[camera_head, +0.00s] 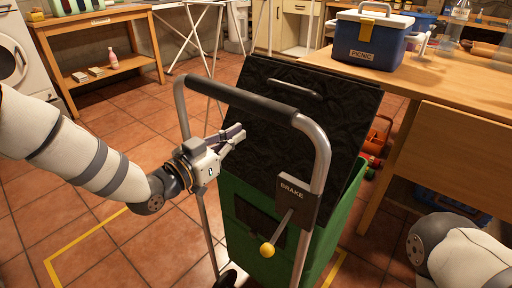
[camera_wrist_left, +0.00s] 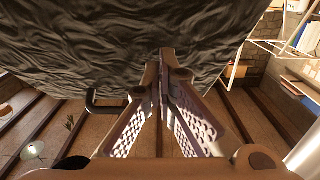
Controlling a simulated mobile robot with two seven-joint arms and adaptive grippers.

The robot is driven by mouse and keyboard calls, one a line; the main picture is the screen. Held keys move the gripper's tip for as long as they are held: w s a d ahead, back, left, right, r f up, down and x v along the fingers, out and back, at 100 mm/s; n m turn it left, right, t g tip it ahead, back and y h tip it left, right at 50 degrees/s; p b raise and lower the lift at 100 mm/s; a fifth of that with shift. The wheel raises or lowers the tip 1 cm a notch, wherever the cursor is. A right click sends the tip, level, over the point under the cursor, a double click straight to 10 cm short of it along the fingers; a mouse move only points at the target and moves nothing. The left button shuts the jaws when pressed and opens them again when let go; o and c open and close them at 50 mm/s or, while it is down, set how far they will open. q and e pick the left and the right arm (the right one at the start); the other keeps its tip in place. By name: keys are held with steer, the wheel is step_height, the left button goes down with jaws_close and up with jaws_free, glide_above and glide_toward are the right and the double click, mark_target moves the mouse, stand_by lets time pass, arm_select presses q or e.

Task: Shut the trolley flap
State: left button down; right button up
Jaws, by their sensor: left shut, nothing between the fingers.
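The trolley has a green body (camera_head: 290,225) and a tubular push handle (camera_head: 250,103). Its black, wrinkled flap (camera_head: 310,130) stands raised and tilted above the body, with a small dark grip bar (camera_head: 294,88) near its upper edge. In the left wrist view the flap (camera_wrist_left: 130,40) fills the upper part, with the grip bar (camera_wrist_left: 104,102) below its edge. My left gripper (camera_head: 238,132) is shut and empty, its fingertips at the flap's left side, below the push handle. I cannot tell whether they touch the flap. My right gripper is out of view; only its arm shows at lower right.
A brake plate (camera_head: 292,192) with a yellow-knobbed lever (camera_head: 268,249) sits on the handle's right post. A wooden table (camera_head: 455,85) with a blue picnic cooler (camera_head: 369,42) stands close on the right. Tiled floor (camera_head: 110,205) is open on the left, before a wooden bench (camera_head: 95,24).

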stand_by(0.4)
arm_select(q)
steer(key=p+v, duration=0.6)
steer(key=v, duration=1.1)
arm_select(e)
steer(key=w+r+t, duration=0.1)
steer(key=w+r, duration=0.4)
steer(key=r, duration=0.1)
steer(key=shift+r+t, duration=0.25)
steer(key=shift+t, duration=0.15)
arm_select(q)
steer(key=shift+s+a, duration=0.1)
